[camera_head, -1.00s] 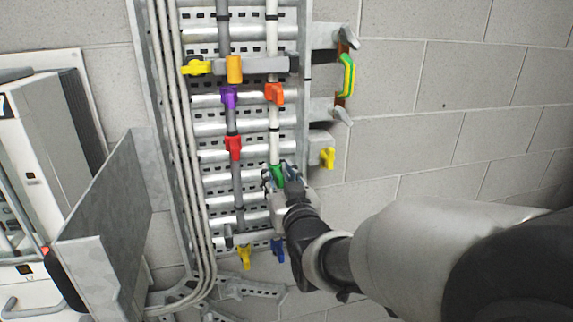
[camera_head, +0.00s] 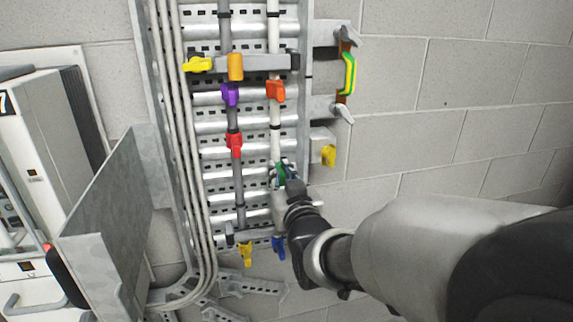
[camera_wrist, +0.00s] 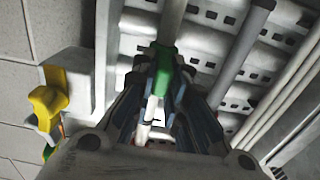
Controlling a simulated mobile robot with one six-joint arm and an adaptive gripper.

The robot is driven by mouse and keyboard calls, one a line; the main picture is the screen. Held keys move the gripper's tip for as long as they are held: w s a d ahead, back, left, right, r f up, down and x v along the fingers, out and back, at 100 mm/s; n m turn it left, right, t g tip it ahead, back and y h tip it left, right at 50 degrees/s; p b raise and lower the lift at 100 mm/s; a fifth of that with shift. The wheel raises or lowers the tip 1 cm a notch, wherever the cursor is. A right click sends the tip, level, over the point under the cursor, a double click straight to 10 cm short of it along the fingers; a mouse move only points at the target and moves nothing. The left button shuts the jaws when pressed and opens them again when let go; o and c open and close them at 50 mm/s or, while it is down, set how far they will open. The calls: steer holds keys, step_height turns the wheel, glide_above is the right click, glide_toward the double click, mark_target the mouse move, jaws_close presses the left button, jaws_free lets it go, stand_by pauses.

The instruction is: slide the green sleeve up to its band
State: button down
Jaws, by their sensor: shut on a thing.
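The green sleeve (camera_head: 280,177) sits on the right-hand, white vertical rod (camera_head: 275,148), low on the metal rack. A dark band (camera_head: 275,126) rings that rod above the green sleeve and below the orange sleeve, with bare rod between band and green sleeve. My gripper (camera_head: 284,171) is shut on the green sleeve and partly hides it in the head view. In the wrist view the green sleeve (camera_wrist: 176,75) lies between the two dark fingers (camera_wrist: 168,92). The band cannot be made out in the wrist view.
The orange sleeve (camera_head: 275,91) is higher on the same rod. Purple (camera_head: 230,95) and red (camera_head: 234,142) sleeves are on the grey rod to the left. A yellow knob (camera_head: 328,156) juts out at right, and a blue piece (camera_head: 279,246) is below.

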mark_target(276, 133)
step_height(276, 133, up, 9)
steer(key=shift+f+p, duration=0.15)
steer(key=shift+p, duration=0.65)
steer(key=c, duration=2)
jaws_free()
steer(key=o, duration=0.4)
steer(key=shift+f, duration=0.15)
steer(key=v, duration=1.2)
